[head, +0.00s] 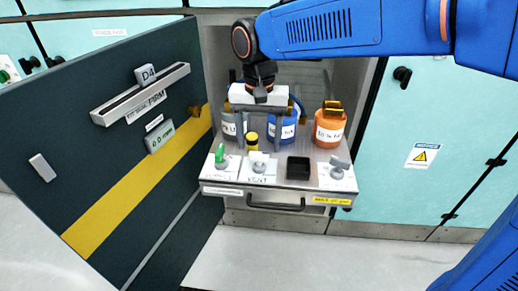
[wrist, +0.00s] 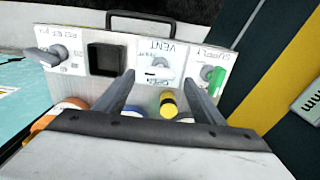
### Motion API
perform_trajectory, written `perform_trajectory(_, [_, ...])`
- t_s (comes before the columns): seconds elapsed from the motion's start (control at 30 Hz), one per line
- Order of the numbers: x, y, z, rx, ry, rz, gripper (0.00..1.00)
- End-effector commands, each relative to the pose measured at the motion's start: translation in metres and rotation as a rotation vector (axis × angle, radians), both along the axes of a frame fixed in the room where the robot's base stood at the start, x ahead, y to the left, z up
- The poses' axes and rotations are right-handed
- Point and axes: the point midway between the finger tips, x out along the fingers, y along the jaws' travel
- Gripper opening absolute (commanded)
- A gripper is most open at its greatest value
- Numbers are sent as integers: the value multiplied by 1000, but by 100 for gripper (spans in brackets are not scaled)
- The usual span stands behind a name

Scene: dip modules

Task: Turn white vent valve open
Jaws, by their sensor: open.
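The white vent valve (head: 259,163) sits on the VENT plate in the middle-left of the pulled-out panel. It also shows in the wrist view (wrist: 157,68), between the two fingertips in the picture. Its small white handle looks roughly sideways across the plate there; its exact angle is hard to tell. My gripper (head: 249,146) is open and empty, above and behind the valve with its fingers pointing down toward the panel. In the wrist view my gripper (wrist: 159,78) has one finger on each side of the valve; contact is not visible.
The green supply valve (head: 220,154) is left of the vent valve; a black square recess (head: 298,168) and a grey valve (head: 340,168) are to its right. A yellow-capped cylinder (head: 252,140), blue canister (head: 282,128) and orange canister (head: 330,124) stand behind. An open dark door (head: 90,120) flanks the left.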

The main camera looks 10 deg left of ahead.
Motion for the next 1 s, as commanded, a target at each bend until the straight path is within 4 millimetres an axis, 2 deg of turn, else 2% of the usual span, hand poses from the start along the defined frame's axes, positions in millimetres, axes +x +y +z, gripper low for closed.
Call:
perform_trajectory(0.1, [0, 0, -16, -1, 1, 0, 62])
perform_trajectory(0.23, [0, 0, -27, -1, 1, 0, 62])
perform_trajectory(0.63, [0, 0, -33, 0, 0, 0, 62])
perform_trajectory(0.8, [0, 0, -33, 0, 0, 0, 22])
perform_trajectory(1.0, [0, 0, -32, 0, 0, 5, 21])
